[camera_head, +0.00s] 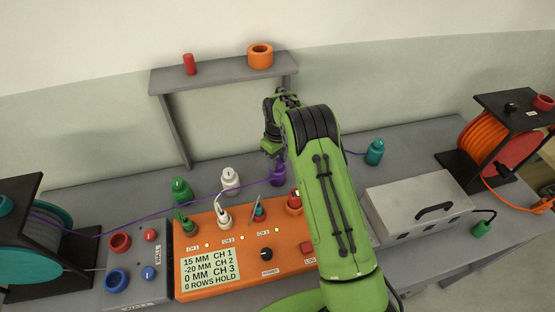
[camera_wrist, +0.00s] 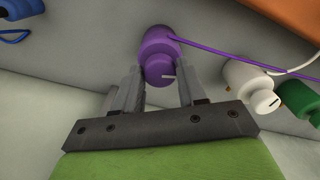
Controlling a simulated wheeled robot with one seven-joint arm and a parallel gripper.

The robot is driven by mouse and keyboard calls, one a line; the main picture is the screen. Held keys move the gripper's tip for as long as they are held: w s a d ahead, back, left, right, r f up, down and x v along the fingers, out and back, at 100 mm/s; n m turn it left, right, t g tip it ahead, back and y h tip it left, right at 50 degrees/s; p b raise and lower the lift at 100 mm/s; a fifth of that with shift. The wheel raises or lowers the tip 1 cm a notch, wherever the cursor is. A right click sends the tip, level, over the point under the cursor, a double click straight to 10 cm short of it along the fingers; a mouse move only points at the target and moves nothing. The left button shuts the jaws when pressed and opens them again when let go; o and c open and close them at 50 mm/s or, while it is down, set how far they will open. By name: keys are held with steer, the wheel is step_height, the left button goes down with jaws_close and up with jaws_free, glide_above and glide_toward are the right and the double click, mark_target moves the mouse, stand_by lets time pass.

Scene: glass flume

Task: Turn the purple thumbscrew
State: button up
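The purple thumbscrew (camera_wrist: 160,66) is the end of a purple cylindrical plug with a purple cable, standing on the grey table; its end face carries a light index line. In the head view the purple plug (camera_head: 278,178) shows behind the orange box, partly under my arm. My gripper (camera_wrist: 158,88) is around it in the wrist view, with one grey finger on each side of its end. The fingers look near the sides; whether they touch is unclear. In the head view my gripper (camera_head: 272,147) is just above the plug, its fingertips mostly hidden.
The orange box (camera_head: 265,282) with a display and plugs stands in front. White (camera_head: 230,180) and green (camera_head: 181,190) plugs stand to the left. A grey shelf (camera_head: 220,78) is behind. A grey case (camera_head: 418,203) and teal plug (camera_head: 374,152) are to the right.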

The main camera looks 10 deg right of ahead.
mark_target(278, 162)
steer(key=o, duration=0.3)
steer(key=shift+o, duration=0.2)
steer(key=shift+r, duration=0.1)
step_height(278, 162, up, 16)
steer(key=p, duration=0.1)
steer(key=shift+f, duration=0.2)
